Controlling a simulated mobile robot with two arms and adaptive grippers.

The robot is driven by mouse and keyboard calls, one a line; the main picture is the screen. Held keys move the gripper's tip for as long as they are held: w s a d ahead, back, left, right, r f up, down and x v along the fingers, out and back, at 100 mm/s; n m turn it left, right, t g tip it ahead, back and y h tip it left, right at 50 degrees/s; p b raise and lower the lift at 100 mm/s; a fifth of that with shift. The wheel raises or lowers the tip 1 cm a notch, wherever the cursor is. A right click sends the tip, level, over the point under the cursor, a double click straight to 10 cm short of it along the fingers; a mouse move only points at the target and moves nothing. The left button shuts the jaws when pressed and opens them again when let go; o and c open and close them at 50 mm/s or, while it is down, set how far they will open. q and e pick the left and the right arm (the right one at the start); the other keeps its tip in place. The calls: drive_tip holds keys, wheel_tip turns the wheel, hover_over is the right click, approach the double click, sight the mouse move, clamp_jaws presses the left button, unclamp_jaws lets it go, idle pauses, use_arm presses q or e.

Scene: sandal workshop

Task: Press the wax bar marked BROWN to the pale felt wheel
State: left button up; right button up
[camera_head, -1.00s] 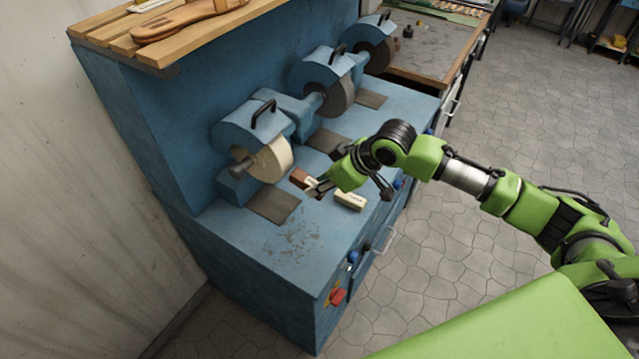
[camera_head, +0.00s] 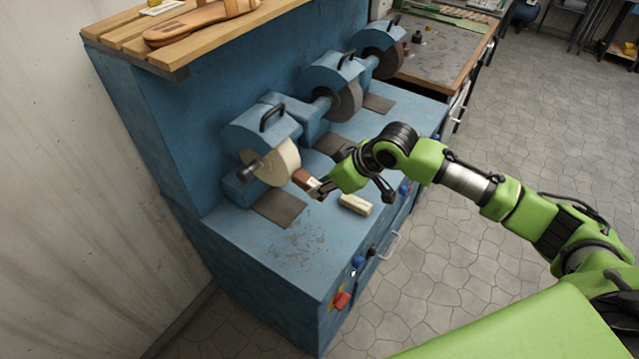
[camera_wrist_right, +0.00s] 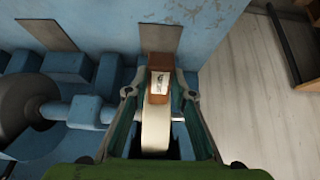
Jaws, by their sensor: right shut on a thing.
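The brown wax bar (camera_head: 303,179) has a white label, whose lettering is too small to read. My right gripper (camera_head: 323,187) is shut on it above the bench. In the right wrist view the bar (camera_wrist_right: 160,64) sits between the two fingertips. The pale felt wheel (camera_head: 276,163) is on the nearest grinder. The bar's end is right at the wheel's rim in the head view; I cannot tell whether they touch. In the wrist view the wheel (camera_wrist_right: 155,130) lies just behind the bar, in line with it. My left gripper is not in view.
A pale bar (camera_head: 356,204) lies on the blue bench (camera_head: 275,235), close to my right gripper. Two darker wheels (camera_head: 345,101) stand farther along the machine. A wooden shelf (camera_head: 110,37) with a sandal (camera_head: 200,22) is above. The bench front is mostly clear.

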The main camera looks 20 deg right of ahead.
drive_tip(key=shift+w+r+p, duration=0.15)
drive_tip(key=shift+r+p, duration=0.05)
drive_tip(key=shift+p, duration=0.55)
idle(0.6)
drive_tip(key=shift+f+p, duration=0.15)
drive_tip(key=shift+p, duration=0.4)
idle(0.5)
drive_tip(key=shift+s, duration=0.2)
drive_tip(key=s+d+f+p, duration=0.1)
drive_tip(key=s+d+p, duration=0.1)
drive_tip(key=s+d, duration=0.2)
drive_tip(key=shift+s+d+f, duration=0.15)
drive_tip(key=shift+s+f, duration=0.25)
drive_tip(key=shift+s, duration=0.3)
idle(0.5)
drive_tip(key=s+a+r+n+y+b, duration=0.1)
drive_tip(key=s+a+r+n+b, duration=0.15)
drive_tip(key=a+r+b, duration=0.4)
drive_tip(key=s+d+g+b, duration=0.1)
drive_tip(key=s+d+b, duration=0.2)
drive_tip(key=s+b, duration=0.4)
drive_tip(key=shift+s+n, duration=0.45)
drive_tip(key=shift+s, duration=0.2)
